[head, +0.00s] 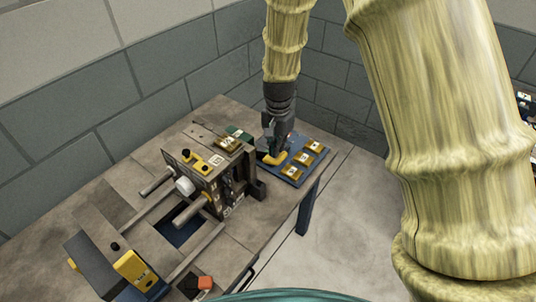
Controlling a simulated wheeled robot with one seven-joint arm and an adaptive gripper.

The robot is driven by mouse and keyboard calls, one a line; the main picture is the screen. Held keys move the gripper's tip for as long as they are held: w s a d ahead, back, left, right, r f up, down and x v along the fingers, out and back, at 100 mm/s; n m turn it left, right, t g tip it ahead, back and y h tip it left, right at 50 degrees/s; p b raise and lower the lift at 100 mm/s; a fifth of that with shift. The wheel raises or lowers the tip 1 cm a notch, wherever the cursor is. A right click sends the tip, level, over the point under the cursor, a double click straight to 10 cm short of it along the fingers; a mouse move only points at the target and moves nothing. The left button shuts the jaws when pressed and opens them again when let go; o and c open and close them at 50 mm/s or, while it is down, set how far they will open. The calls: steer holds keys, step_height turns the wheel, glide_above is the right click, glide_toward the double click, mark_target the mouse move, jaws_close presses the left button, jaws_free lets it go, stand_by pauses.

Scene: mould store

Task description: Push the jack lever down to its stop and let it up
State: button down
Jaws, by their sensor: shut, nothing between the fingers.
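My gripper (273,148) points down at the far right end of the workbench, over a blue tray. It is shut with nothing held. A curved yellow piece (275,158) shows right below the fingertips; I cannot tell whether it touches them or whether it is a lever. The mould machine (205,180), a metal block with rods, stands left of my gripper. No part can be made out for sure as the jack lever. A small orange-red piece (205,282) shows at the bench's near side, and its shape is unclear.
The blue tray (289,172) bears several yellow labelled blocks. A grey and yellow unit (134,268) with a black knob sits at the bench's near left. The workbench (245,215) has bare wood right of the machine. Block walls stand close behind; the floor at right is clear.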

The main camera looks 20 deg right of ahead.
step_height(320, 180, down, 8)
steer(key=b, duration=0.2)
steer(key=shift+s, duration=0.2)
stand_by(1.1)
steer(key=shift+d+r, duration=0.1)
steer(key=shift+r+p, duration=5.05)
steer(key=shift+r, duration=1.5)
